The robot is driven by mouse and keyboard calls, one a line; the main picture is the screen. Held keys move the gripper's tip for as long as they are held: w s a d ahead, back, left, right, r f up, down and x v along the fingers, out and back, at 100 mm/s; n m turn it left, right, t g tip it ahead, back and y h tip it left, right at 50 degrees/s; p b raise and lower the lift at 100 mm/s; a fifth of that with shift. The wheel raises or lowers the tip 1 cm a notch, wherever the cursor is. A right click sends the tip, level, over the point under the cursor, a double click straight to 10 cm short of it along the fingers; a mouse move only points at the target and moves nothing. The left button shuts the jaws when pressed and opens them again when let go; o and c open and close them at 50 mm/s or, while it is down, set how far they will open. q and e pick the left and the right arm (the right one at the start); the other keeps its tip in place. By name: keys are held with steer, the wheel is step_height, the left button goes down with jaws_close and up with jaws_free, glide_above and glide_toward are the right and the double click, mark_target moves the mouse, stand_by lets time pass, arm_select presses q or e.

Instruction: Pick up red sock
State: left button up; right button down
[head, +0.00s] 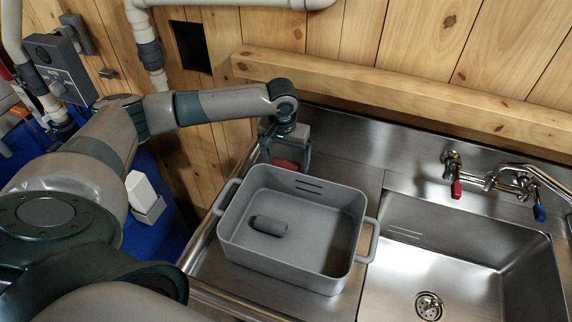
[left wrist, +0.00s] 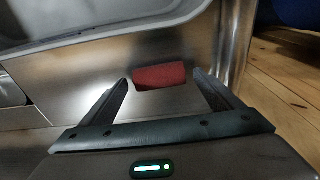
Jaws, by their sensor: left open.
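The red sock (head: 287,164) is a small rolled red bundle behind the grey tub in the head view, partly hidden by the tub rim and my gripper. In the left wrist view the red sock (left wrist: 160,76) lies on the steel counter, between and slightly beyond the fingertips. My left gripper (head: 291,153) reaches down over it from above. In the left wrist view my left gripper (left wrist: 160,84) is open, one finger on each side, with gaps to the sock. My right gripper is not in view.
A grey tub (head: 342,197) with handles stands on the steel counter, close beside my left gripper, with a dark grey rolled bundle (head: 269,226) inside. A sink (head: 460,260) with taps (head: 490,182) lies at right. A wooden beam (head: 400,98) runs along the wall behind.

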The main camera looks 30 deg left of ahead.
mark_target(286, 161)
arm_select(q)
steer(key=c, duration=1.1)
steer(key=shift+c, duration=0.2)
steer(key=shift+r, duration=0.15)
steer(key=shift+r+b, duration=0.3)
steer(key=shift+r, duration=0.3)
step_height(286, 161, up, 9)
steer(key=b, duration=0.2)
steer(key=shift+f, duration=0.2)
